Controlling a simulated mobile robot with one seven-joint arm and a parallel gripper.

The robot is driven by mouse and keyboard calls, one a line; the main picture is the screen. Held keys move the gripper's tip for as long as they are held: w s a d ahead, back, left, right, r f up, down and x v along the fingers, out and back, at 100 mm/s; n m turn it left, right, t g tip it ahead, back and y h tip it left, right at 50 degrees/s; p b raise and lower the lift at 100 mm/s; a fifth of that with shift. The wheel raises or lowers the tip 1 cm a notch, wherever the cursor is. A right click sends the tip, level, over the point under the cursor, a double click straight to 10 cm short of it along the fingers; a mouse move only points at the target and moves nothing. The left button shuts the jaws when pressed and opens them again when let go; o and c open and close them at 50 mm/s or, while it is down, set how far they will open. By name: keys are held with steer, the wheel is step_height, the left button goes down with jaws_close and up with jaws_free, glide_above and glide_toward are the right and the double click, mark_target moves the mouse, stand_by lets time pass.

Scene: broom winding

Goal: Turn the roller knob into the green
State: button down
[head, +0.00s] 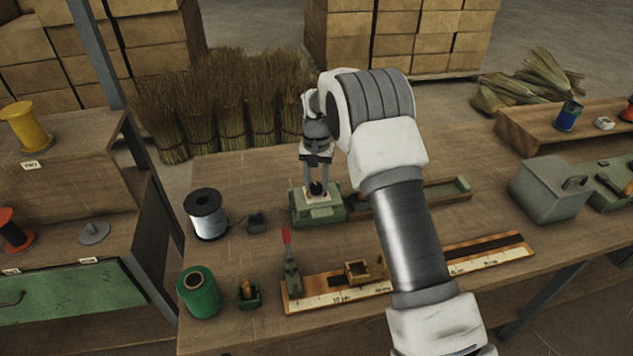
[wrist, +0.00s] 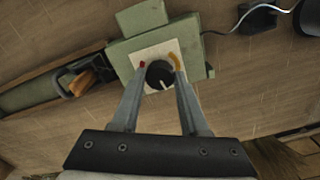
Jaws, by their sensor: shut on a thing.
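The black roller knob (wrist: 159,74) sits on a pale dial plate (wrist: 150,54) on a green machine box (wrist: 195,35). A red mark shows at the plate's upper left and an orange-yellow arc at its upper right in the wrist view. The knob's white pointer line faces downward in that view, away from both marks. I see no green mark on the dial; the fingers cover part of its sides. My gripper (wrist: 161,78) is shut on the knob, one finger on each side. In the head view my gripper (head: 317,187) points down onto the green box (head: 318,214).
A wire spool (head: 206,214) stands left of the box, with a small black block (head: 255,222) between them. A red-tipped lever (head: 289,259) and a ruler board (head: 490,252) lie in front. A grey metal box (head: 549,190) stands right. Broom bundles (head: 220,105) stand behind.

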mark_target(317, 186)
steer(key=shift+m, duration=0.9)
steer(key=shift+c, duration=2.1)
jaws_free()
steer(key=shift+r, duration=0.15)
step_height(317, 186, up, 17)
steer(key=p, duration=0.1)
steer(key=shift+r, duration=0.15)
